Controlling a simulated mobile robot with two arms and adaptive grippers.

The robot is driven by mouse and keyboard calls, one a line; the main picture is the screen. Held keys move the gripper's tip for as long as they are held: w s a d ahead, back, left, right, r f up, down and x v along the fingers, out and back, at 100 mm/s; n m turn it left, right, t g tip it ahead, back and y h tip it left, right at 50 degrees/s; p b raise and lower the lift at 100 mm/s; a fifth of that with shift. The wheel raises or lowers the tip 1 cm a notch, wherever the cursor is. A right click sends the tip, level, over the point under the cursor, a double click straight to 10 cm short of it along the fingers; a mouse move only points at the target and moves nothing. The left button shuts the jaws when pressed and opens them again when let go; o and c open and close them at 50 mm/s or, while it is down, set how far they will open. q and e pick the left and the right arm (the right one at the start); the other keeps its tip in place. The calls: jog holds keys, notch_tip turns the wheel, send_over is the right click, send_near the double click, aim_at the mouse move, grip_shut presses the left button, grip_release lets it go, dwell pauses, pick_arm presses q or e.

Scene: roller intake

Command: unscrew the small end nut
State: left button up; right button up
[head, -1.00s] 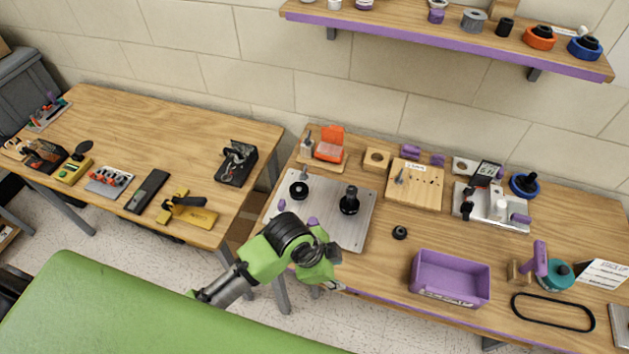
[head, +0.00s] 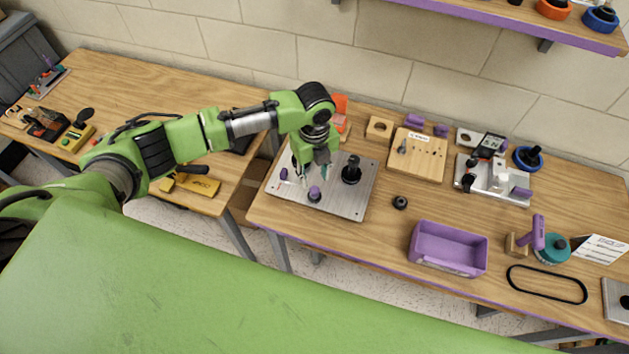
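The metal plate (head: 338,204) lies on the right-hand bench. A tall black part (head: 351,170) stands upright on it. A small purple-topped piece with a dark base (head: 315,194) stands near its front, and a small purple piece (head: 283,174) near its left edge. I cannot tell which of these is the small end nut. My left gripper (head: 313,171) points down over the plate, just behind the purple-topped piece and left of the tall part. Its fingers look apart, with nothing seen between them. It partly hides a dark part at the plate's back left. My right gripper is out of view.
A black ring (head: 400,202) lies on open wood right of the plate. A purple bin (head: 414,247) stands at the front edge. A wooden block with pegs (head: 432,168) sits behind. An orange item (head: 340,103) is partly hidden behind my gripper. A shelf (head: 480,18) overhangs the back.

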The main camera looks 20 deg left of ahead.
aim_at(314, 189)
pick_arm(q)
notch_tip(314, 189, down, 8)
jog(key=b, duration=0.6)
jog(key=shift+r+b, duration=0.15)
jog(key=shift+b, duration=0.15)
jog(key=shift+r+p, duration=0.55)
jog(key=shift+p, duration=0.05)
grip_shut()
